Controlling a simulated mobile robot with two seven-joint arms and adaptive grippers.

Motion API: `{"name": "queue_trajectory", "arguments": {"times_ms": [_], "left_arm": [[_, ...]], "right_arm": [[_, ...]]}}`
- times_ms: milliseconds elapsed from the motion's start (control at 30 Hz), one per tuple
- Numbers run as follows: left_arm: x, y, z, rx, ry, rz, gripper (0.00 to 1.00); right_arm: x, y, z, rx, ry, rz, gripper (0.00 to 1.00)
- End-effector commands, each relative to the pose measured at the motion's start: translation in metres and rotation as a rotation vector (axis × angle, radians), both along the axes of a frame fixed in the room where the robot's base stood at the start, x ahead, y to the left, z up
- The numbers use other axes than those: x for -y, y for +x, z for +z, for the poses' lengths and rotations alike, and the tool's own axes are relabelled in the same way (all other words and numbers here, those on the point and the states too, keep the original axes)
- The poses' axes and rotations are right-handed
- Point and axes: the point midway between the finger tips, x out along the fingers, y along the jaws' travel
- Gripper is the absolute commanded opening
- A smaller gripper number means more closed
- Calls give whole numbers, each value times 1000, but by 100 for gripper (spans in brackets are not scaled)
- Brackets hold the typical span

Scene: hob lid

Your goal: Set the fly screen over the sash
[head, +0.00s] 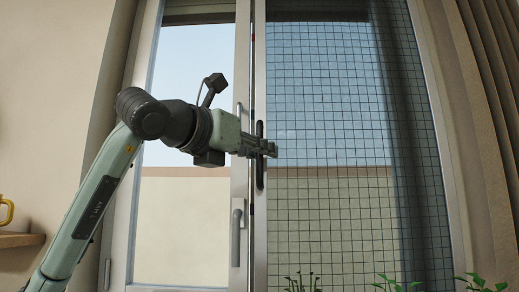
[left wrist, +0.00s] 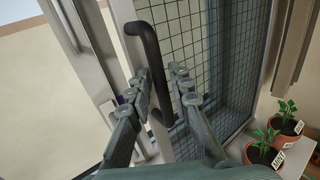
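The fly screen (head: 330,110) is a dark mesh in a pale frame, and it stands in front of the right half of the window. The left sash (head: 190,220) shows clear glass with no mesh over it. A dark upright handle (head: 260,178) is on the screen's left frame bar; it also shows in the left wrist view (left wrist: 146,48). My left gripper (head: 272,149) is at this handle. In the left wrist view its fingers (left wrist: 160,76) are apart, one on each side of the handle, with gaps visible. My right gripper is out of view.
A grey sash handle (head: 237,232) stands on the left sash's frame. Potted plants (left wrist: 288,127) stand on the sill below the screen, at the right. A curtain (head: 490,90) hangs at the far right. A yellow mug (head: 6,212) is on a shelf (head: 20,240) at the far left.

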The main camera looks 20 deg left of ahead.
Motion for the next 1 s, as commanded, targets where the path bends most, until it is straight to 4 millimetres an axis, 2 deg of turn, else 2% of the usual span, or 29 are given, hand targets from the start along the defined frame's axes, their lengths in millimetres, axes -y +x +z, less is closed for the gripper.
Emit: {"name": "queue_trajectory", "arguments": {"times_ms": [67, 233, 733, 900, 1000], "left_arm": [[0, 0, 0, 0, 0, 0, 20], [0, 0, 0, 0, 0, 0, 0], [-3, -1, -1, 0, 0, 1, 0], [-23, -6, -2, -1, -2, 5, 0], [-45, -12, -2, -1, -2, 6, 0]], "right_arm": [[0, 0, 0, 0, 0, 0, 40], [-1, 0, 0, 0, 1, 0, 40], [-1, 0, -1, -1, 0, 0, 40], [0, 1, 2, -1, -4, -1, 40], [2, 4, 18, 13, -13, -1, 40]]}}
